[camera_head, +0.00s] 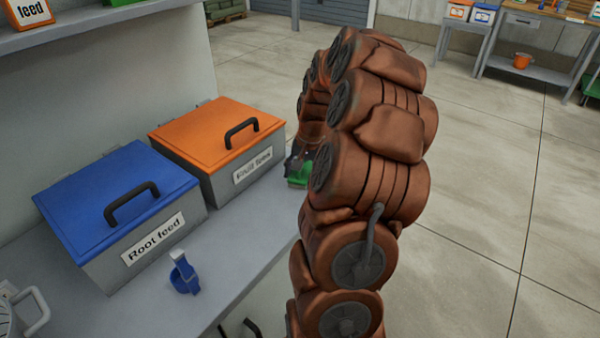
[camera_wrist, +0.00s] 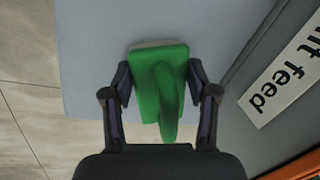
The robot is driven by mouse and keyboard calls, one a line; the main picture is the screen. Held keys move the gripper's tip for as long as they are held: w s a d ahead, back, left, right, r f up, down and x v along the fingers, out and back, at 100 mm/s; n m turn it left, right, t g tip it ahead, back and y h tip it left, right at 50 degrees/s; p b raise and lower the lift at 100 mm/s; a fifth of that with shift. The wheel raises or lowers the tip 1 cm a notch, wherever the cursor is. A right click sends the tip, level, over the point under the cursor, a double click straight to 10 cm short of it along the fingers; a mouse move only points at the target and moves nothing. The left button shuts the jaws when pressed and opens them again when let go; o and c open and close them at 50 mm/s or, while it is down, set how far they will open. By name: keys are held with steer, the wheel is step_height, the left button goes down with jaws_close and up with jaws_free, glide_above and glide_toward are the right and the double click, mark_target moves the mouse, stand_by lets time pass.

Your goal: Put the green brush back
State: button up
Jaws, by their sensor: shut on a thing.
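The green brush (camera_wrist: 158,90) is a block with a raised handle and a pale strip along its far edge. In the wrist view my gripper (camera_wrist: 158,78) has a finger on each side of it, shut on it. In the head view the green brush (camera_head: 298,174) is a small green patch at the bench's right edge, beside the orange-lidded box. My arm hides most of the brush and gripper there. I cannot tell whether the brush touches the bench.
A grey box with an orange lid (camera_head: 215,135) and one with a blue lid (camera_head: 118,195), labelled Root feed, stand shut on the grey bench (camera_head: 240,245). A small blue tool (camera_head: 183,273) lies before them. Open floor (camera_head: 480,200) is to the right.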

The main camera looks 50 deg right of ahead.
mark_target(308, 176)
steer(key=shift+f, duration=0.2)
steer(key=o, duration=1.1)
steer(key=shift+r, duration=0.15)
step_height(308, 176, up, 12)
steer(key=s+d+b, duration=0.1)
steer(key=s, duration=0.1)
